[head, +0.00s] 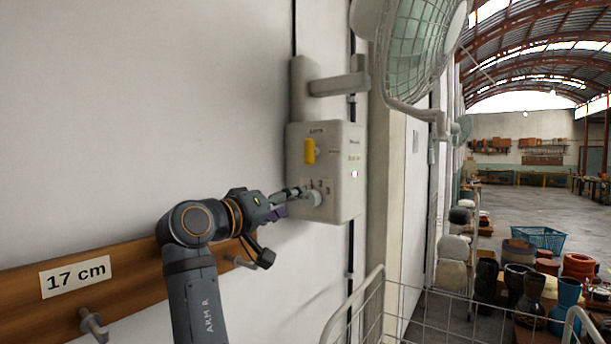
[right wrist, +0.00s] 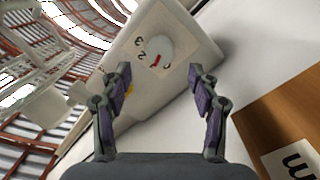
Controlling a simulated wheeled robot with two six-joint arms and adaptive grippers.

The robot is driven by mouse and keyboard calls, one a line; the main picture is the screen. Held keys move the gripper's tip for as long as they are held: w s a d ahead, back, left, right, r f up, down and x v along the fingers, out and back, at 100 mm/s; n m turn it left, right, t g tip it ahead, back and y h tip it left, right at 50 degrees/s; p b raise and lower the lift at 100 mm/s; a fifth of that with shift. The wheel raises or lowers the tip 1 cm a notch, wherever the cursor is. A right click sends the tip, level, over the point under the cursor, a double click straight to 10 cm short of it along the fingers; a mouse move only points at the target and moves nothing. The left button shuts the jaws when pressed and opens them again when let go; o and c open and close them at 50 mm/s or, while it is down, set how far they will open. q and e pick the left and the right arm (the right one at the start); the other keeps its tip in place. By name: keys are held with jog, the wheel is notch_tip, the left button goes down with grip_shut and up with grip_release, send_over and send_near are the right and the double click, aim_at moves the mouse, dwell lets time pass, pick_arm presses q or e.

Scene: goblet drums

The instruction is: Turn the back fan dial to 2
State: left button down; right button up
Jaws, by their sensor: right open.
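A white control box (head: 327,170) on the wall bears a pale round dial (head: 312,198) low on its front. In the right wrist view the dial (right wrist: 163,46) has a red mark on its rim, with printed digits including 2 and 3 around it. The mark is off the 2; its exact setting is hard to read. My right gripper (head: 287,198) is close to the dial. In the wrist view its purple-padded fingers (right wrist: 160,75) are spread, with the dial beyond their tips and no clear contact. The left gripper is out of view.
A caged fan (head: 418,50) is mounted above right. A wooden rail (head: 130,278) with pegs runs below left. A wire basket (head: 450,310) stands at front right, near several drums (head: 515,282).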

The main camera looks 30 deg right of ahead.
aim_at(308, 200)
jog(key=p+x, duration=0.3)
jog(key=x, duration=0.3)
jog(key=shift+d, duration=0.3)
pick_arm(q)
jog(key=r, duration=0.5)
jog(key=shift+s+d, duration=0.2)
pick_arm(e)
jog(key=shift+a, duration=0.1)
jog(key=c, duration=1.2)
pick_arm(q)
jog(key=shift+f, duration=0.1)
pick_arm(e)
jog(key=shift+o, duration=0.2)
